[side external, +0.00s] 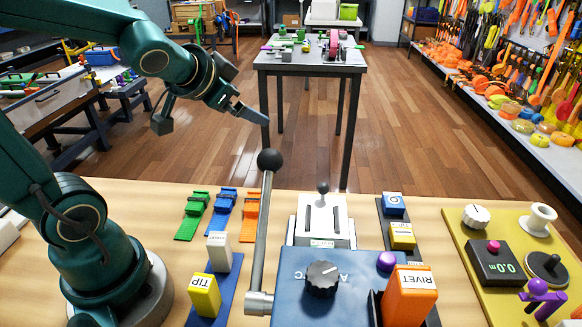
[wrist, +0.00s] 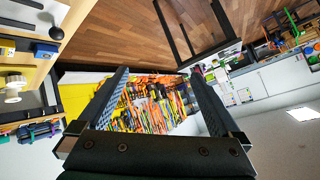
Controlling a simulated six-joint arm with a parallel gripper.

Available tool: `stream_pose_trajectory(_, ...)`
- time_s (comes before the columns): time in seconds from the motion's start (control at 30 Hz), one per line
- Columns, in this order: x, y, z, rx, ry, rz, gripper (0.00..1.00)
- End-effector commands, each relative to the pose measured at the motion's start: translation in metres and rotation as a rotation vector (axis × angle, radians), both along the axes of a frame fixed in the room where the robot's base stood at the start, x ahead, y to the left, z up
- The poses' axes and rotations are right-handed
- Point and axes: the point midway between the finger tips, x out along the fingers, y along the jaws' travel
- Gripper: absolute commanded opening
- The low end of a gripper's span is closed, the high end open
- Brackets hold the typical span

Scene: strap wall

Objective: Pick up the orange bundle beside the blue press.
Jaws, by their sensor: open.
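The orange bundle (side external: 250,215) is a strap with a buckle, lying flat on the wooden bench just left of the press lever. The blue press (side external: 342,283) has a black dial on top and a long grey lever (side external: 262,230) with a black ball knob, rising close to the bundle's right side. My gripper (side external: 262,117) is raised well above and beyond the bench, apart from the bundle. In the wrist view, its two fingers (wrist: 157,76) are spread wide with nothing between them. I cannot make out the orange bundle in the wrist view.
Blue (side external: 221,213) and green (side external: 193,215) bundles lie left of the orange one. A blue plate with a white block and a yellow TIP block (side external: 205,295) stands nearer. A white lever box (side external: 322,222) stands right of the press lever. Air around my gripper is clear.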

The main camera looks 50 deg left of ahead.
Motion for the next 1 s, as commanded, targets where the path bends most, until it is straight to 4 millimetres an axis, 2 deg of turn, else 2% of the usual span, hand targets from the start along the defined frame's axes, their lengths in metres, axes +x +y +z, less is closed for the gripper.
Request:
stream_pose_trajectory(0.03, 0.018, 0.016, 0.000, 0.052, -0.025, -0.024, 1.00)
stream_pose_trajectory(0.2, 0.068, 0.048, -0.007, 0.176, -0.099, -0.206, 1.00)
stream_pose_trajectory(0.3, 0.086, 0.056, -0.026, 0.190, -0.115, -0.350, 1.00)
stream_pose_trajectory(0.4, 0.090, 0.058, -0.055, 0.153, -0.110, -0.509, 1.00)
stream_pose_trajectory(0.47, 0.087, 0.056, -0.075, 0.108, -0.105, -0.606, 1.00)
stream_pose_trajectory(0.57, 0.068, 0.050, -0.109, -0.009, -0.085, -0.766, 1.00)
stream_pose_trajectory(0.7, 0.025, 0.036, -0.147, -0.217, -0.056, -0.955, 1.00)
stream_pose_trajectory(0.8, -0.005, 0.028, -0.162, -0.347, -0.042, -1.046, 1.00)
stream_pose_trajectory(0.9, -0.025, 0.023, -0.169, -0.436, -0.032, -1.100, 1.00)
stream_pose_trajectory(1.0, -0.035, 0.019, -0.172, -0.481, -0.028, -1.127, 1.00)
